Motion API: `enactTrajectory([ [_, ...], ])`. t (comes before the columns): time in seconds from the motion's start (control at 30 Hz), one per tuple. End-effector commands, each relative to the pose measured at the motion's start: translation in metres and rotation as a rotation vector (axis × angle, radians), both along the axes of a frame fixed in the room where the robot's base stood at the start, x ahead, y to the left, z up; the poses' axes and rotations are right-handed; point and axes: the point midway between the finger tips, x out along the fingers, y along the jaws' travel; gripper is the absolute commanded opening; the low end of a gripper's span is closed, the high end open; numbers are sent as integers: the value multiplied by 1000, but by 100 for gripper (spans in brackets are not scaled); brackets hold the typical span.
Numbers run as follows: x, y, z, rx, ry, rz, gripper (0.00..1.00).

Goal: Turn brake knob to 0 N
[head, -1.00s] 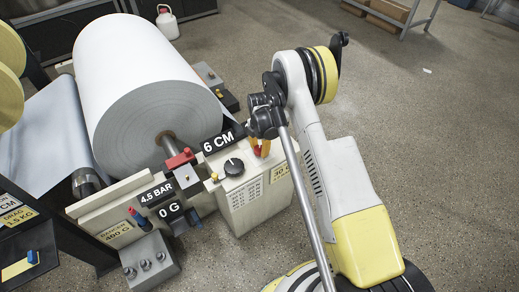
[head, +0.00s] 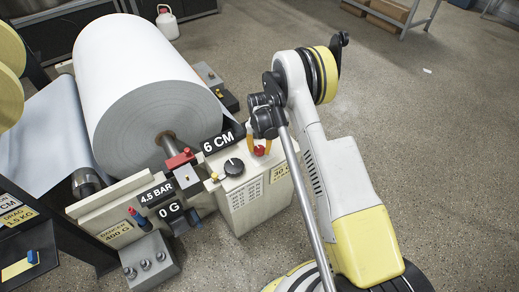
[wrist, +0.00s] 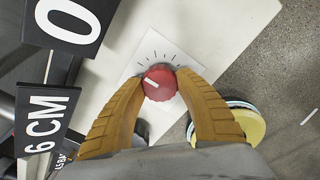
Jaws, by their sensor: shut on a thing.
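The red brake knob (wrist: 160,86) sits on a white dial plate with black tick marks in the wrist view. Its white pointer line points left. In the head view the red knob (head: 259,151) is on top of the cream box (head: 257,200). My gripper (wrist: 161,77) has its two orange fingers on opposite sides of the knob, shut on it. In the head view my gripper (head: 258,145) comes down on it from above. A black display showing "0" (wrist: 76,18) is partly cut off in the wrist view; its unit is out of frame.
A black knob (head: 233,167) is on the same box, left of the red one. The "6 CM" sign (head: 218,142) stands close behind. A large white paper roll (head: 125,75) is at the left. Open floor lies to the right.

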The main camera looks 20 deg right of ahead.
Motion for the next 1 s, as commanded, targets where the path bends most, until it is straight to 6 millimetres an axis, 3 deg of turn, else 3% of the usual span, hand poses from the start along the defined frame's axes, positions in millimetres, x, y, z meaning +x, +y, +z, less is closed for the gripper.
enactTrajectory([
  [0.47, -1, 0, -1, 0, 1, 14, 9],
  [0.5, -1, 0, -1, 0, 1, 14, 48],
  [0.57, -1, 0, -1, 0, 1, 14, 64],
  [0.87, 0, 0, 1, 0, 0, 13, 64],
  [1.0, 0, 0, 14, 0, 0, 13, 64],
])
